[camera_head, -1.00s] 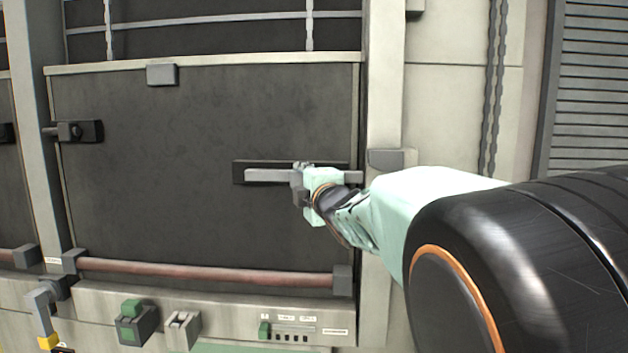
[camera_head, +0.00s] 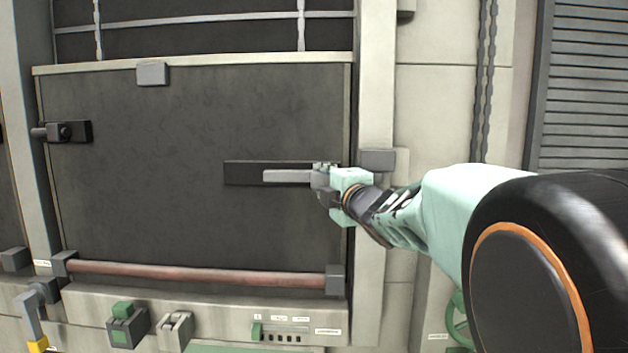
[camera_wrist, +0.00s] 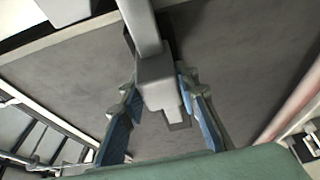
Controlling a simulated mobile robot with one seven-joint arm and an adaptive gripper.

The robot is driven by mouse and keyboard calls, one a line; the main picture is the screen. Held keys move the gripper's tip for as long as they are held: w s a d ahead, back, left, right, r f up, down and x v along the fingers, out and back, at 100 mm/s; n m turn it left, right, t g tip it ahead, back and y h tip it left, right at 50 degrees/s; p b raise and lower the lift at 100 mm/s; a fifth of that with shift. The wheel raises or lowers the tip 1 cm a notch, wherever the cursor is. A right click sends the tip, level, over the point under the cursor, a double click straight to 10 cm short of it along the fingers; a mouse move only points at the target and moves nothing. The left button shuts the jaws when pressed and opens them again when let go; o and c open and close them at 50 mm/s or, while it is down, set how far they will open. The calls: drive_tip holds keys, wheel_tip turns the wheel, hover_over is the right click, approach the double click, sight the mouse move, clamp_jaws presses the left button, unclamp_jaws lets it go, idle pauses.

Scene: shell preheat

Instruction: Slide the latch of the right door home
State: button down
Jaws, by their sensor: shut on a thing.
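The dark door panel (camera_head: 150,205) is closed in its frame. Its latch is a light grey bar (camera_head: 285,176) lying level along a black backing plate (camera_head: 243,173). My gripper (camera_head: 324,177) is at the right part of the bar and shut on the latch's grey handle block. In the wrist view the block (camera_wrist: 158,80) sits between the two blue-padded fingers of my gripper (camera_wrist: 165,115), with the bar (camera_wrist: 141,25) running up from it. A grey block (camera_head: 378,160) stands on the right frame post. My gripper hides the bar's right end, so its seating there cannot be told.
A smaller black latch (camera_head: 65,132) sits at the door's left edge. A reddish rail (camera_head: 200,274) crosses below the door. Under it are green-and-grey switch boxes (camera_head: 127,325) and a labelled panel (camera_head: 290,330). A chain (camera_head: 485,80) hangs at right.

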drive_tip(key=shift+d, duration=0.3)
drive_tip(key=c, duration=1.5)
unclamp_jaws()
drive_tip(key=shift+d, duration=0.1)
drive_tip(key=v, duration=1.2)
